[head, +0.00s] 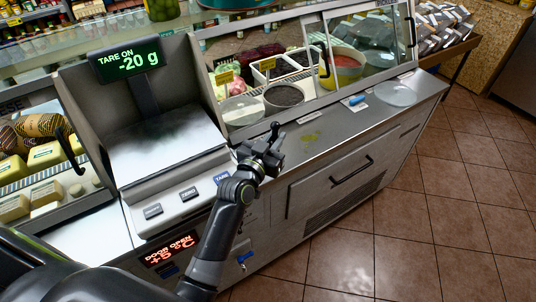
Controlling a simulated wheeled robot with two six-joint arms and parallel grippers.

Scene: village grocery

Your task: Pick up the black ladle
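I cannot clearly make out a black ladle. A dark curved piece (322,61) stands at the glass of the display case, near a red-filled tub (345,66); I cannot tell whether it is a ladle or a door handle. My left gripper (276,145) is over the front edge of the metal counter, just below a dark-filled tub (284,96). Its fingers look spread apart with nothing between them. My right gripper is not in view.
A scale reading -20 g (135,60) stands left of the gripper. A blue object (354,100) and a clear round lid (395,94) lie on the counter (330,125). Glass panels border the case. Tiled floor at right is clear.

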